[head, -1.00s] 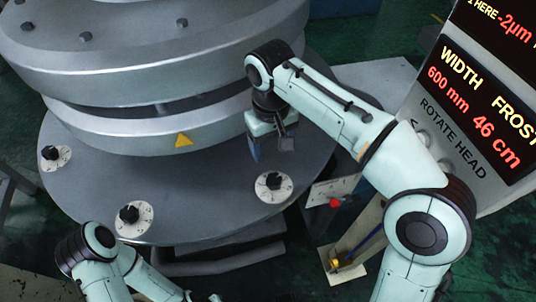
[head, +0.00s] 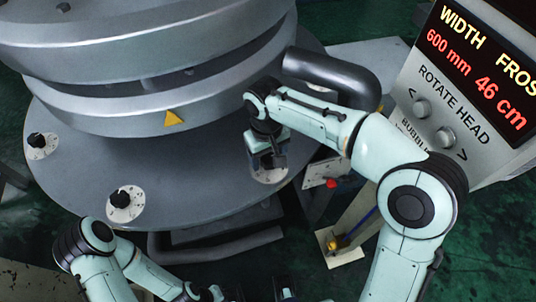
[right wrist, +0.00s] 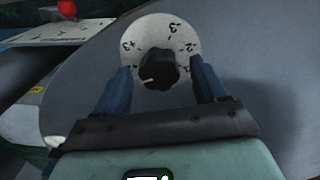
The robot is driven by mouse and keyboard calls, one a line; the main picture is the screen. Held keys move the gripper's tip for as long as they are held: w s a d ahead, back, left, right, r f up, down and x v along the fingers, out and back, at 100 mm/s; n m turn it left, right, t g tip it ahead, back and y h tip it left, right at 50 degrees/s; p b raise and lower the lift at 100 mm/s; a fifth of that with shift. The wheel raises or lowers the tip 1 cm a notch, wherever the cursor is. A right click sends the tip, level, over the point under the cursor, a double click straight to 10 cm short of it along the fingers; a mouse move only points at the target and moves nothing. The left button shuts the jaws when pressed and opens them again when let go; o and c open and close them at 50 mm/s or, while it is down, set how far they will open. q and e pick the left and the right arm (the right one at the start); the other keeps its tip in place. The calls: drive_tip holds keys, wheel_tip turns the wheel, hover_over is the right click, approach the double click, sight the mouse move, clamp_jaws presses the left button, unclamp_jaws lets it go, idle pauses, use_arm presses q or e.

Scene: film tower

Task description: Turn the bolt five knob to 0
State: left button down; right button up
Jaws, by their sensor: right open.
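A black knob (right wrist: 158,69) sits on a round white dial (right wrist: 143,28) with printed numbers. Its white pointer line aims to the lower left in the right wrist view; the mark there is hidden or unclear. In the head view this dial (head: 268,175) is partly covered by my right gripper (head: 268,162). My right gripper (right wrist: 161,75) is open, its blue fingers on either side of the knob with gaps visible. I cannot read which bolt number this is. My left arm is at the bottom left of the head view; its fingers cannot be made out.
Two similar knobs stand on the grey round plate (head: 185,185): one at the front (head: 125,203), one at the far left (head: 40,143). A console (head: 450,100) stands at the right. A red knob (head: 331,183) is near the plate's right edge.

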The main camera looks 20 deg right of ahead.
drive_tip(key=c, duration=1.1)
use_arm(q)
drive_tip(key=shift+r, duration=0.25)
use_arm(e)
drive_tip(key=shift+o, duration=0.2)
drive_tip(key=shift+n, duration=0.3)
drive_tip(key=n+p, duration=0.2)
drive_tip(key=n, duration=0.1)
drive_tip(key=shift+r+n, duration=0.15)
drive_tip(key=shift+n, duration=0.15)
drive_tip(key=n+p, duration=0.3)
drive_tip(key=n, duration=0.2)
drive_tip(key=n+p, duration=0.2)
drive_tip(key=n, duration=0.2)
drive_tip(key=shift+n, duration=0.4)
use_arm(q)
drive_tip(key=w+r+p, duration=0.1)
drive_tip(key=w+r, duration=0.3)
drive_tip(key=r, duration=0.5)
drive_tip(key=shift+w+r+t, duration=0.15)
drive_tip(key=shift+w+t, duration=0.15)
drive_tip(key=shift+w, duration=0.1)
use_arm(e)
drive_tip(key=shift+s+n, duration=0.1)
drive_tip(key=shift+n, duration=1.8)
use_arm(q)
drive_tip(key=shift+p, duration=0.3)
